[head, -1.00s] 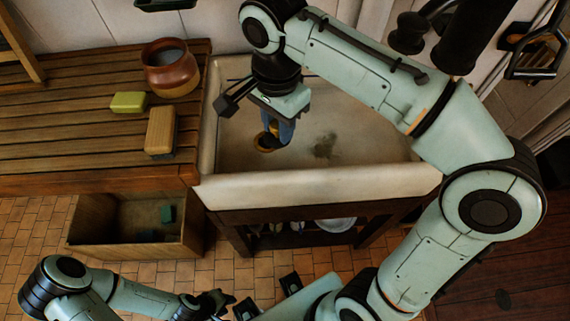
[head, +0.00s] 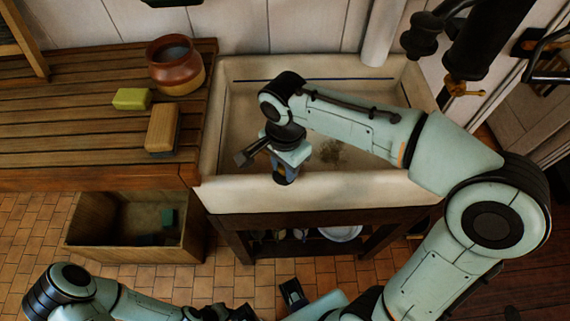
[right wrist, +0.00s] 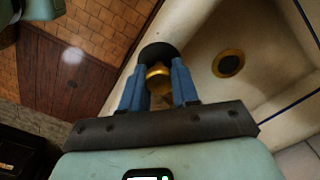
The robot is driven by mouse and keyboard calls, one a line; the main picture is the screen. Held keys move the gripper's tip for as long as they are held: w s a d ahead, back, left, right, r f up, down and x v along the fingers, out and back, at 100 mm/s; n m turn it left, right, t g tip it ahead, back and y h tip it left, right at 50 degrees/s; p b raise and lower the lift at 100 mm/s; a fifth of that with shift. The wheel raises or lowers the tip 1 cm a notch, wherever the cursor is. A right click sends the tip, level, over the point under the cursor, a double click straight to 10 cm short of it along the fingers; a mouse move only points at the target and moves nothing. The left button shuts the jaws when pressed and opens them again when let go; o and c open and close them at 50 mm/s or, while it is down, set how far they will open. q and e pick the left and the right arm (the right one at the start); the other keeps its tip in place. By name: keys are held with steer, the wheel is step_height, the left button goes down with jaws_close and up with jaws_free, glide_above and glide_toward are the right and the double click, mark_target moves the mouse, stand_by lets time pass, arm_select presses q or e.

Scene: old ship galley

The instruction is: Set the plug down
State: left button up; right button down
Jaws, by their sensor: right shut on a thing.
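My right gripper (head: 284,176) is shut on the plug, low in the picture's sink area, near the sink's front rim. In the right wrist view the plug (right wrist: 158,54) is a black disc with a brass knob (right wrist: 158,76) between the blue fingers (right wrist: 158,88). It is apart from the drain and overlaps the front rim in that view. The brass-ringed drain (right wrist: 228,63) is open in the sink floor; my arm hides it in the head view. The pale sink (head: 240,197) is otherwise empty but for a dark stain. My left gripper (head: 228,313) is cut off at the bottom edge, its jaws unclear.
The slatted wooden counter (head: 70,130) left of the sink holds a brown pot (head: 175,72), a yellow-green sponge (head: 132,98) and a wooden brush (head: 162,127). Its front part is clear. A wooden crate (head: 90,232) with a green block (head: 168,218) is below it.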

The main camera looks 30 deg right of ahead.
steer(key=shift+f, duration=0.15)
steer(key=c, duration=0.8)
jaws_free()
steer(key=shift+c, duration=0.2)
arm_select(q)
steer(key=shift+f, duration=0.1)
arm_select(e)
steer(key=shift+r, duration=0.5)
arm_select(q)
steer(key=r+p, duration=0.1)
steer(key=w+r+p, duration=0.1)
steer(key=r, duration=0.1)
steer(key=shift+w, duration=0.15)
arm_select(e)
step_height(320, 180, up, 12)
steer(key=shift+f, duration=0.25)
